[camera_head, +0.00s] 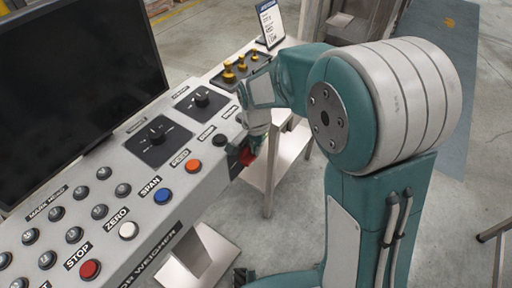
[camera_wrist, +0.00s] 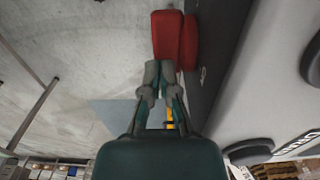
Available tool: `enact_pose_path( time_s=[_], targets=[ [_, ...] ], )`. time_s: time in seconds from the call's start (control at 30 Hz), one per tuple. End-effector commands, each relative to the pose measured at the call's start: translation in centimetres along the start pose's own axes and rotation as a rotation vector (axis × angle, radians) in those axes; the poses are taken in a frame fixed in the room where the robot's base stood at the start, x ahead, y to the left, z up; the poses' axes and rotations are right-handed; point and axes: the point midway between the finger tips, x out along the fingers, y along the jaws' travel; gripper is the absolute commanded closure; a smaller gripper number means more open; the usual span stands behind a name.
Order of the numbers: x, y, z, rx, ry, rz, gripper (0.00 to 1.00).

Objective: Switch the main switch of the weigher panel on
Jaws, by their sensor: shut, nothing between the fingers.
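The weigher panel (camera_head: 190,185) is a grey slanted console with labelled buttons and knobs. A red switch handle (camera_head: 247,157) sits on its front side face near the right end, partly hidden by my gripper (camera_head: 254,143). In the wrist view the red handle (camera_wrist: 172,38) stands out from the dark side face of the panel. My gripper (camera_wrist: 160,75) is shut and empty, with its fingertips right at the near end of the red handle. I cannot tell whether they touch it. The handle's marked position is not readable.
A black screen (camera_head: 75,85) stands behind the panel. Black rotary knobs (camera_head: 156,133) and (camera_head: 200,99), an orange button (camera_head: 193,166), a blue button (camera_head: 163,196) and a red stop button (camera_head: 89,269) are on top. Yellow knobs (camera_head: 229,77) and a small sign (camera_head: 270,22) are at the far end.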

Motion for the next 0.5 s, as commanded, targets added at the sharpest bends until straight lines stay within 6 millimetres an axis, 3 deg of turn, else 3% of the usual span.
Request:
enact_pose_path(
  time_s=[0.3, 0.5],
  targets=[
    [0.02, 0.02, -0.05, 0.001, -0.004, 0.000, 1.00],
    [0.25, 0.06, -0.47, 0.005, -0.096, 0.003, 1.00]
  ],
)
